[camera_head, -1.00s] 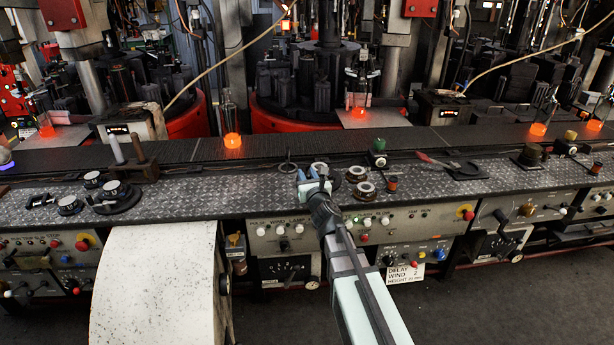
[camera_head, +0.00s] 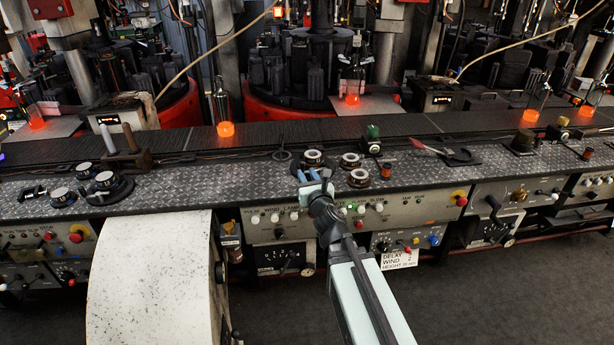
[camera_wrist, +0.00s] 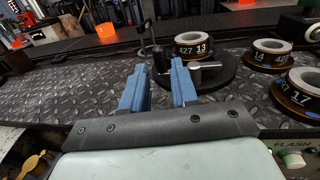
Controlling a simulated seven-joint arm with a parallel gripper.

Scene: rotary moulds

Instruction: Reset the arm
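My gripper (camera_head: 312,175) is over the front edge of the patterned metal deck (camera_head: 230,172), just in front of a group of dark rings. In the wrist view its two blue fingers (camera_wrist: 158,82) stand apart with a visible gap, and nothing is held between them. A ring marked 14 (camera_wrist: 268,57) and one marked 17 (camera_wrist: 300,92) sit to the right. The fingers appear clear of the rings.
A conveyor (camera_head: 290,132) with glowing orange pieces (camera_head: 225,129) runs behind the deck. A red-handled tool (camera_head: 425,146) and a green-topped piece (camera_head: 373,133) lie to the right. Control panels (camera_head: 405,207) line the front. A white curved cover (camera_head: 150,280) stands at lower left.

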